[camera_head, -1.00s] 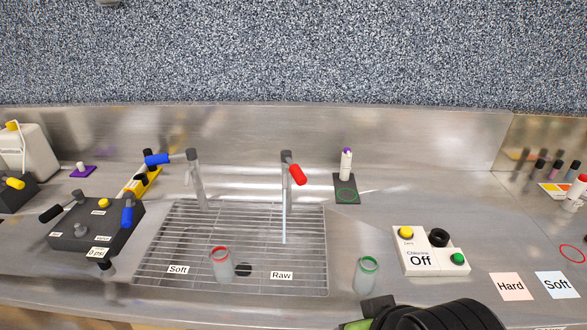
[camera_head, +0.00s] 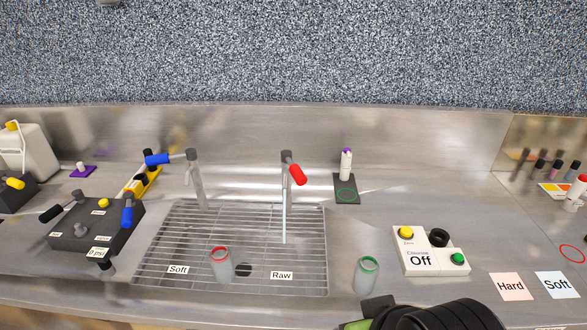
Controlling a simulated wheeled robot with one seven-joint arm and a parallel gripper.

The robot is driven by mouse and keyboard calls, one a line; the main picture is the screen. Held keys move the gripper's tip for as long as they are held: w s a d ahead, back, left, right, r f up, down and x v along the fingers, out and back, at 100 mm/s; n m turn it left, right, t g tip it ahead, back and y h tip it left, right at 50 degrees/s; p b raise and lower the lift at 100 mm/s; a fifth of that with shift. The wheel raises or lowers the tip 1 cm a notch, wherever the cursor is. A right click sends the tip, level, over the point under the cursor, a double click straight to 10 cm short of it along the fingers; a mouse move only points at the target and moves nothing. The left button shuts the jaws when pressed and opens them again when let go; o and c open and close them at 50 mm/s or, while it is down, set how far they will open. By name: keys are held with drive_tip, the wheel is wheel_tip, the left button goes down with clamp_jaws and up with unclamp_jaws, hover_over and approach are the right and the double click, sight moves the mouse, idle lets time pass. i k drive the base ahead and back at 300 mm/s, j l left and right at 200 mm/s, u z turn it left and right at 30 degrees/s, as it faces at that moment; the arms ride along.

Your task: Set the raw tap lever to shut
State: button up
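The raw tap (camera_head: 286,185) stands at the back of the draining rack, above the "Raw" label (camera_head: 281,275). Its red lever (camera_head: 298,174) points toward the front right and tilts down. A thin pale streak, which looks like running water, hangs below its spout (camera_head: 284,225) to the rack. The other tap (camera_head: 196,178) has a blue lever (camera_head: 157,159) pointing left and stands to the left. My black arm shows at the bottom right edge, well in front of the taps. My gripper's fingers cannot be made out.
A red-rimmed vial (camera_head: 221,265) stands on the rack (camera_head: 190,240) near the "Soft" label. A green-rimmed vial (camera_head: 367,273) stands right of the rack. A chlorine meter (camera_head: 430,253) reading "Off" is farther right. A purple-topped bottle (camera_head: 346,164) stands right of the raw tap.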

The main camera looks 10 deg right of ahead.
sight(299, 177)
drive_tip(key=i+j+u, duration=0.1)
drive_tip(key=j+u, duration=0.25)
drive_tip(key=i+j+u, duration=0.1)
drive_tip(key=j+u, duration=0.25)
